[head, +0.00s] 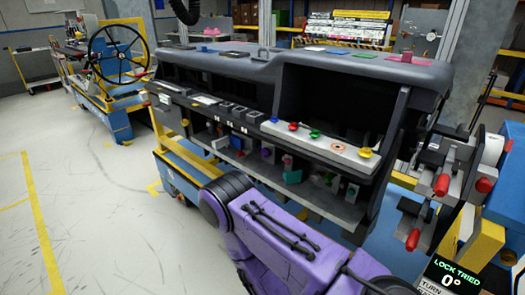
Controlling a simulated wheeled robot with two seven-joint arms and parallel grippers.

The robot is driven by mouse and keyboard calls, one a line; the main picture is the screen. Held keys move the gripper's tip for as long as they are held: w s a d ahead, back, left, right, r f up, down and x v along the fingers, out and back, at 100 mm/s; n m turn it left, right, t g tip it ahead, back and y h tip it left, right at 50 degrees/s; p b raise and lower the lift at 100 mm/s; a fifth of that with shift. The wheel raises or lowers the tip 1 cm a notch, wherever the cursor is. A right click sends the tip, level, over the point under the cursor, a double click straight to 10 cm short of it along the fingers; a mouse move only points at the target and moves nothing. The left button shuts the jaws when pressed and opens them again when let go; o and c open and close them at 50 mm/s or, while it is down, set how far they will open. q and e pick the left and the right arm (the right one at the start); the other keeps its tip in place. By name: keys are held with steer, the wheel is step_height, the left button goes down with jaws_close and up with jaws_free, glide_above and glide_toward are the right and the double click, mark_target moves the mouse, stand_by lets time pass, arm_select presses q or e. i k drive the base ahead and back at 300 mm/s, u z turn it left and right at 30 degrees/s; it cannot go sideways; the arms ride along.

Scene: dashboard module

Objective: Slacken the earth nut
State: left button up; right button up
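The grey dashboard module (392,66) fills the middle of the head view on a yellow and blue stand. I cannot pick out the earth nut; it is hidden or too small to tell. A light strip on the module's front carries a red knob (293,126), a green knob (314,134) and a yellow knob (366,153). Coloured parts, including a teal one (292,175), sit on the lower shelf (325,203). Neither of my grippers can be made out in this view.
A black steering wheel (119,54) stands at the back left. The floor at left is clear.

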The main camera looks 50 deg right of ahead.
mark_target(316, 177)
steer(key=i, duration=3.3)
steer(key=z, duration=4.5)
